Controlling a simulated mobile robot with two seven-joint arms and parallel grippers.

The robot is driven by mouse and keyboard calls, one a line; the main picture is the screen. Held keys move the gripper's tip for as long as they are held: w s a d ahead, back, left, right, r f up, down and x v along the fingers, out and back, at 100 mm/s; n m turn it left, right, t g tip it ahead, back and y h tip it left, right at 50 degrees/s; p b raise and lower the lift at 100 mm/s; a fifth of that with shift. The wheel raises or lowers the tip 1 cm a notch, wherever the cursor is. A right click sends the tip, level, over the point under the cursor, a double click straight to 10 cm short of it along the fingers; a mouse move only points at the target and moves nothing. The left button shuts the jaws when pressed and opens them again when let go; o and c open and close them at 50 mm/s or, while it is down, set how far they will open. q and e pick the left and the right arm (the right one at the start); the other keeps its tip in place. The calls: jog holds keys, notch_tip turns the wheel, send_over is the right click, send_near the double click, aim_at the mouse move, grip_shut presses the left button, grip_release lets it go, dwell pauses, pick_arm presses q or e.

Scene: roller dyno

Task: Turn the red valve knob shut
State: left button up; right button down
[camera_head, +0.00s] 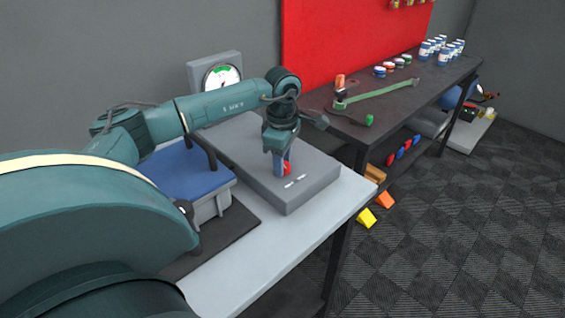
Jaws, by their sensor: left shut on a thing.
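The red valve knob (287,168) sits on top of the grey box (318,181) on the light table. Only a small part of it shows, at the right side of my gripper's fingers. My left gripper (281,168) points down at the knob and is shut on it. The gripper hides most of the knob, so its turn angle cannot be told. A round gauge (222,78) with a green band stands behind the box, against the wall. My right gripper is not in view.
A blue-topped grey case (190,174) with dark handles stands left of the box on a dark mat. A dark workbench (408,97) behind holds cans, small jars and a green strap. Yellow and orange wedges (366,217) lie on the carpet. The table's front right is bare.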

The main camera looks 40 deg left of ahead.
pick_arm(q)
jog(key=m, duration=0.3)
jog(key=shift+b, duration=0.3)
jog(key=shift+m, duration=1.5)
jog(key=shift+r, duration=0.1)
jog(key=o, duration=1)
jog(key=shift+c, duration=0.2)
notch_tip(320, 180, up, 13)
jog(key=shift+b, duration=0.3)
